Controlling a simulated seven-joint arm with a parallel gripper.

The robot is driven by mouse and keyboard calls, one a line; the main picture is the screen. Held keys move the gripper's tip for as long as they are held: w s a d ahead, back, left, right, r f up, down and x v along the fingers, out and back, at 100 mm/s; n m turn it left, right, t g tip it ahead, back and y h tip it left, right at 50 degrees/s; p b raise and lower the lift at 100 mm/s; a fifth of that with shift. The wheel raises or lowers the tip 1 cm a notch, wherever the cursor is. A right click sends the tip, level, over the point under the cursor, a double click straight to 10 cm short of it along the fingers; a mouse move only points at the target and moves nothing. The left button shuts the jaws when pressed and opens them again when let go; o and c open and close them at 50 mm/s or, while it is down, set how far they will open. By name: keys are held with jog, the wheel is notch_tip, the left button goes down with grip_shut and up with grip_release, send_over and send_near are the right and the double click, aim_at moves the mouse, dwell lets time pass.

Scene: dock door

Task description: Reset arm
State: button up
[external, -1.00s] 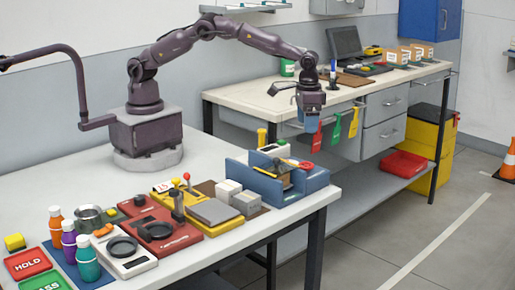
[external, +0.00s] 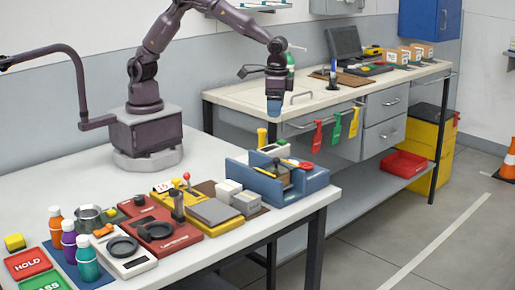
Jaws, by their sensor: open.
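My gripper (external: 274,107) hangs in the air pointing down, in front of the back bench's left part and above the blue fixture (external: 262,186) on the near table. It is open, and I see nothing held between its fingers, though they are small in this view.
The near table (external: 60,180) carries bottles (external: 69,240), a red device (external: 160,232), a yellow device (external: 205,212) and grey blocks (external: 228,191). The back bench (external: 235,95) holds a laptop (external: 344,43). Red, yellow and green tags (external: 337,127) hang at its front. The table's middle is clear.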

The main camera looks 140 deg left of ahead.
jog(key=s+d+r+m+t, duration=0.3)
jog(key=s+d+r, duration=0.3)
jog(key=s+d, duration=0.3)
jog(key=s+d+r+m+t, duration=0.2)
jog(key=s+d+r+m, duration=0.2)
jog(key=s, duration=0.9)
jog(key=d+r, duration=0.3)
jog(key=d, duration=0.1)
jog(key=shift+s+d+m+t, duration=0.35)
jog(key=shift+s+m+t, duration=0.05)
jog(key=shift+r, duration=0.1)
